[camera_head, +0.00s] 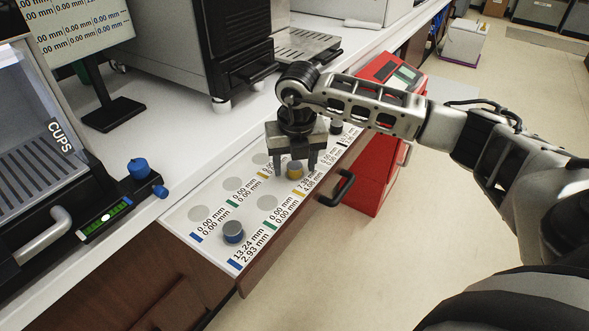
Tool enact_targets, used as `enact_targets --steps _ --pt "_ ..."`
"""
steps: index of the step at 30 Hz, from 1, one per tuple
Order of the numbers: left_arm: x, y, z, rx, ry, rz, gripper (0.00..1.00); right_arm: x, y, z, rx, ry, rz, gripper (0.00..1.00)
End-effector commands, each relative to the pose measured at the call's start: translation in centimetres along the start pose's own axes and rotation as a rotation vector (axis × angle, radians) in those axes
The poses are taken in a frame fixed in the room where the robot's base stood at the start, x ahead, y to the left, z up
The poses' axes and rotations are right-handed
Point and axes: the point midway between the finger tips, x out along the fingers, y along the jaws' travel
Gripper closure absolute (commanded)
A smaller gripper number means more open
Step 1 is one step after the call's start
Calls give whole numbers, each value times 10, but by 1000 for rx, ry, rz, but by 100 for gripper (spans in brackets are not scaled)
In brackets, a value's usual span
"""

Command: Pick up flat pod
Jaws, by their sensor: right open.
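My right gripper (297,166) points down over the open drawer's labelled tray (215,225). It is open, its two fingers on either side of a small yellow-sided pod with a grey top (295,170); a gap shows beside the pod, and I cannot tell whether either finger touches it. A dark pod (336,127) stands at the far end, partly behind my right gripper and arm. Which pod is the flat one is not clear from shape alone. My left gripper is not in view.
The drawer has a metal handle (338,188) at its front. A coffee machine (195,45) and a screen (75,30) stand on the white counter behind. A red machine (375,155) stands beyond the drawer.

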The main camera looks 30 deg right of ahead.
Motion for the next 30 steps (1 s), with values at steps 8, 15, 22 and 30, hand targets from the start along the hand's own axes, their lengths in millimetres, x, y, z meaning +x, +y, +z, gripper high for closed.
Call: enact_targets --steps 8,15,22,30 --pt "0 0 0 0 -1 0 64 0 0 0 0 0 0 70" --pt "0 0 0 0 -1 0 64 0 0 0 0 0 0 93" --pt "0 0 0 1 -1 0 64 -4 0 1 0 -1 1 93" --pt "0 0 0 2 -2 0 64 -37 1 3 -1 -3 3 93"
